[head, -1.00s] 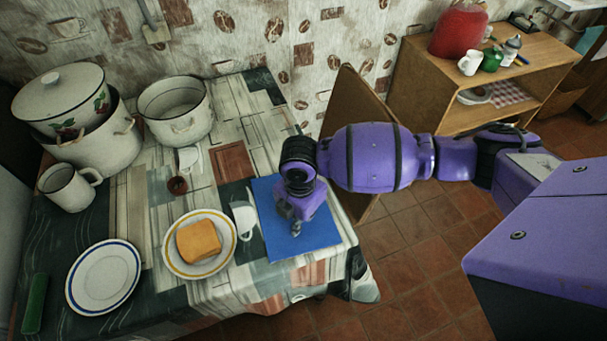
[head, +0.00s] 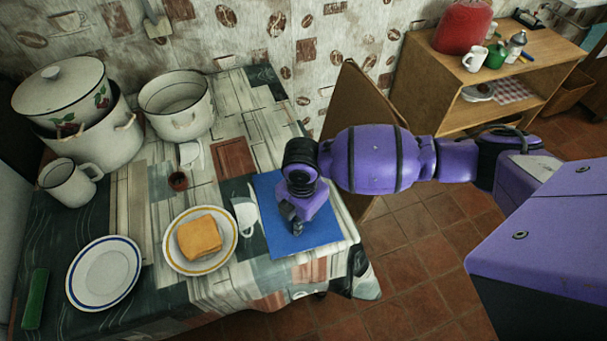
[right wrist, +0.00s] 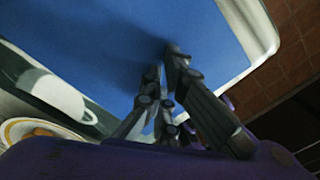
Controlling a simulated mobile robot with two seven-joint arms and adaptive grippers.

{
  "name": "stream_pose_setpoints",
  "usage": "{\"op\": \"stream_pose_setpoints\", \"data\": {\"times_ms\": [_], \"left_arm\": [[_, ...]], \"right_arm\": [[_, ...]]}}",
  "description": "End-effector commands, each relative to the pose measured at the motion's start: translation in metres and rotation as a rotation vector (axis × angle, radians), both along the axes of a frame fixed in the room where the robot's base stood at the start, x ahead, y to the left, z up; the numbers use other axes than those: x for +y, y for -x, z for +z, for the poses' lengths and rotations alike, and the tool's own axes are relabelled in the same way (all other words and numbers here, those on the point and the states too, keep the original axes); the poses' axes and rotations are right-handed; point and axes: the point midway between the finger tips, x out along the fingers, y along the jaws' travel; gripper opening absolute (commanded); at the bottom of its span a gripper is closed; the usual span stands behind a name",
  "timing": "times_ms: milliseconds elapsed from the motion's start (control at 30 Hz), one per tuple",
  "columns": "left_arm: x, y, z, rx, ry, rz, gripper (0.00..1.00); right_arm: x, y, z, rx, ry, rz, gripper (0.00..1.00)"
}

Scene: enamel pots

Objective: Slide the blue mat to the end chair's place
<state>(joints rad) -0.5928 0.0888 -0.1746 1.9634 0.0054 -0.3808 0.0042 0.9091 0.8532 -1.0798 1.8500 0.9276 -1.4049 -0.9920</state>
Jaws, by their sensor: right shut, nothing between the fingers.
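The blue mat (head: 282,242) lies flat near the right end of the table, by its front right corner. My right gripper (head: 297,230) is over the mat, pointing down, with its fingers shut and empty. In the right wrist view the fingertips (right wrist: 172,58) are close to the surface of the blue mat (right wrist: 110,45); I cannot tell if they touch it. A brown wooden panel (head: 352,95), which looks like the end chair's back, stands at the table's right end, partly hidden by my right arm. My left gripper is not in view.
A blue-rimmed plate (head: 103,272), a mug (head: 68,184) and pots (head: 175,102) stand farther left. The table edge is close right of the mat.

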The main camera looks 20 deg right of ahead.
Motion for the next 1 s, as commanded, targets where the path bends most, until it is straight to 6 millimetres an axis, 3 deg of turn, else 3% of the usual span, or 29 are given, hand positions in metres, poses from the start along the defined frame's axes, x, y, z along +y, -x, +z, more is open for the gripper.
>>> {"op": "stream_pose_setpoints", "data": {"times_ms": [1000], "left_arm": [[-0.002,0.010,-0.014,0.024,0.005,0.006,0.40]], "right_arm": [[0.002,-0.058,0.001,-0.004,0.000,0.000,0.00]]}}
